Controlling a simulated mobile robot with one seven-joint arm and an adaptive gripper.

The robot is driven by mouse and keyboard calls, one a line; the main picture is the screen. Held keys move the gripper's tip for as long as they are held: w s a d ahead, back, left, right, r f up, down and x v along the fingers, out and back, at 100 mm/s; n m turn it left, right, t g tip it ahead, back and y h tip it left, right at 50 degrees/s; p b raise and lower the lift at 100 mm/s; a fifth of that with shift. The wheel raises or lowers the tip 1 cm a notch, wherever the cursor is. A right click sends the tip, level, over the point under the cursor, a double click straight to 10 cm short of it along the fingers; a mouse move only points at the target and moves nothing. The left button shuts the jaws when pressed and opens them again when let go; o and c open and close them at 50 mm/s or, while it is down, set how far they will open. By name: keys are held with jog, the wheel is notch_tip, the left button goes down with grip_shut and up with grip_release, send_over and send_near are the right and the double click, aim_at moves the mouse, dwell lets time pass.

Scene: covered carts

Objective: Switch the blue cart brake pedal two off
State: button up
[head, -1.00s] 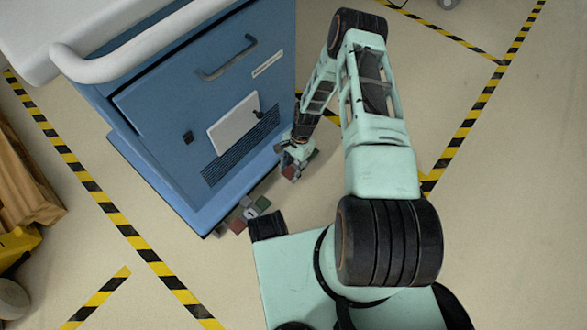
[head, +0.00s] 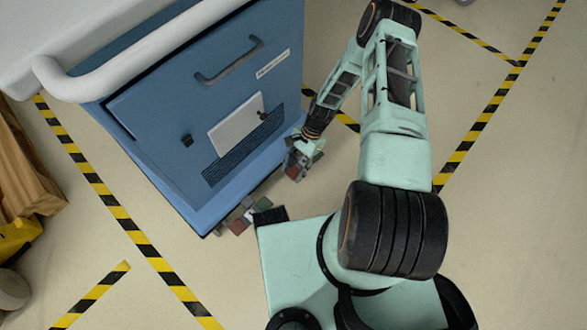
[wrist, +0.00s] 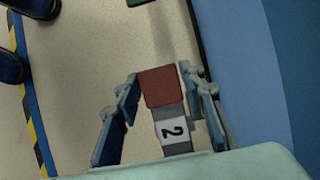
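The blue cart (head: 150,125) stands at the left in the head view. A brake pedal with a red pad (wrist: 160,87) and a black "2" on a white label (wrist: 172,130) shows in the wrist view. My gripper (wrist: 160,75) is open, with one finger on each side of the red pad. The fingers look very close to its sides; I cannot tell if they touch. In the head view my gripper (head: 302,155) is low at the cart's lower right corner and partly hides this pedal. A dark green pad (wrist: 193,15) shows at the top of the wrist view.
Another pedal group with red and green pads (head: 246,215) is at the cart's near bottom edge, close to my base. Yellow-black tape (head: 125,230) marks the floor. A wooden pallet (head: 25,180) is at the far left. Floor to the right is open.

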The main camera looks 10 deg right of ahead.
aim_at(304, 163)
jog(key=o, duration=0.3)
jog(key=v, duration=1.2)
dwell(0.3)
